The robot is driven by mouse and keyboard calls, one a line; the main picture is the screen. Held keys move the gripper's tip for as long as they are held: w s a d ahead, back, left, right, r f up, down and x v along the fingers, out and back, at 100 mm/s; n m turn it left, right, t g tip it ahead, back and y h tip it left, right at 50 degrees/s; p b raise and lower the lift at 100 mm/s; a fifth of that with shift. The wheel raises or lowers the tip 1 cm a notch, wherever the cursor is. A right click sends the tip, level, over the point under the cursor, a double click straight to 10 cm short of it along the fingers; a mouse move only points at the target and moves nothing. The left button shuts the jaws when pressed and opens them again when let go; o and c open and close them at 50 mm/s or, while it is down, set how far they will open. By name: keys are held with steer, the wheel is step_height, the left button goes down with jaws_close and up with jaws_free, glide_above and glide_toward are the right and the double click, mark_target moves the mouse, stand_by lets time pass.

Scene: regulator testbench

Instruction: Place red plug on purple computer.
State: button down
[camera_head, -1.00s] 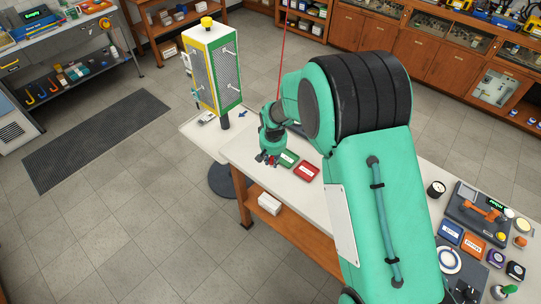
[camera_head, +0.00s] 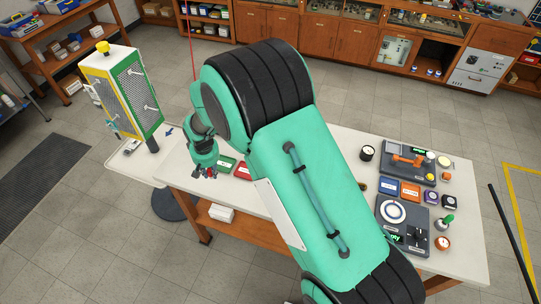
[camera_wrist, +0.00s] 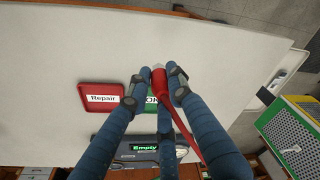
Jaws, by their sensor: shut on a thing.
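In the wrist view my gripper (camera_wrist: 158,92) is shut on the red plug (camera_wrist: 158,78), which has a pale tip and a red cable trailing back between the fingers. In the head view my gripper (camera_head: 205,171) is over the left end of the workbench, near the green tray (camera_head: 227,164). A small purple box (camera_head: 431,197), likely the purple computer, is far to the right on the same bench, beyond my arm. My gripper is well apart from it.
The red Repair tray (camera_wrist: 101,97) lies beside the green OK tray (camera_wrist: 151,102). A blue box (camera_head: 388,188), an orange box (camera_head: 409,190) and a black box (camera_head: 450,202) stand near the purple one. A dark dial device (camera_head: 417,237) is in front. My arm hides the bench's middle.

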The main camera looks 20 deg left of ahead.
steer(key=shift+w, duration=0.1)
steer(key=w+d+r+m, duration=0.1)
steer(key=w+d+m, duration=0.35)
steer(key=d, duration=0.95)
steer(key=w+d+m+h+b, duration=0.1)
steer(key=w+d+m, duration=0.1)
steer(key=w+d, duration=0.9)
steer(key=w+d+r+m, duration=0.1)
steer(key=w+d+m, duration=0.25)
steer(key=d, duration=1.35)
steer(key=s+d+m, duration=0.3)
steer(key=d, duration=1)
steer(key=s+d+m+b, duration=0.1)
steer(key=s+d+m, duration=0.1)
steer(key=d, duration=1.2)
steer(key=s+d+m+h+b, duration=0.1)
steer(key=s+d+m, duration=0.2)
steer(key=d, duration=1.1)
steer(key=shift+s+d+r+m, duration=0.1)
steer(key=shift+s+r+m, duration=0.1)
steer(key=shift+s, duration=0.25)
steer(key=shift+s+d+r+m, duration=0.1)
steer(key=shift+s+r, duration=0.1)
steer(key=shift+s, duration=0.25)
steer(key=shift+s+d, duration=0.4)
steer(key=shift+d, duration=0.15)
steer(key=shift+w, duration=0.15)
